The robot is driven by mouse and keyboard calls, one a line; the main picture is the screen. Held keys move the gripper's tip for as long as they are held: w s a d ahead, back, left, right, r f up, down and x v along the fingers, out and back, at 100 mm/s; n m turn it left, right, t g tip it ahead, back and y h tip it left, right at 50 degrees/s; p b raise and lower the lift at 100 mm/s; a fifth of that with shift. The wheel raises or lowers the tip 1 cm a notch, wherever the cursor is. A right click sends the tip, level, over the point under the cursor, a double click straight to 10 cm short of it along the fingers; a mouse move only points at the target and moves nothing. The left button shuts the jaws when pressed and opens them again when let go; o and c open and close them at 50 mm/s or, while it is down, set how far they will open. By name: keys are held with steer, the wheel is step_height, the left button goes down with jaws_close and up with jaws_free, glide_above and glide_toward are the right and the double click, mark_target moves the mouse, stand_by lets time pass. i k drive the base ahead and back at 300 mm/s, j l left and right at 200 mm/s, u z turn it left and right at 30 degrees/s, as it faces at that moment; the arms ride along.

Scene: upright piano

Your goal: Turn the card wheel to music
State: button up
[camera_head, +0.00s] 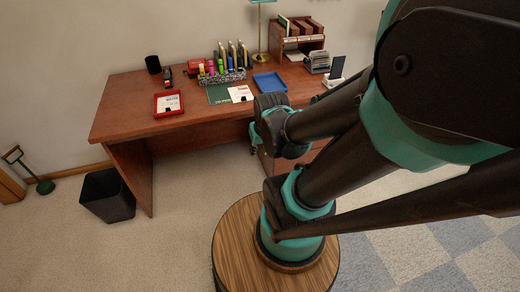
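A small grey rotary card file (317,62), which looks like the card wheel, stands at the back right of the desk. It is too small for me to read any card. My arm comes in from the right and folds back to a black and teal wrist in front of the desk's front edge, lower and to the left of the card wheel. The wrist is clearly apart from it in the picture. The fingers of my gripper do not show; the wrist and arm links hide that part.
The brown desk (130,104) also bears a blue tray (269,82), a red tray (168,104), a pen rack (222,77), a dark phone-like stand (336,71) and a wooden organizer (297,40). A black bin (107,195) stands on the floor at left.

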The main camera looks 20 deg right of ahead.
mark_target(320, 58)
steer(key=i+j+z, duration=0.1)
steer(key=i, duration=0.5)
steer(key=i+j, duration=0.25)
steer(key=i, duration=0.35)
steer(key=l+z, duration=0.05)
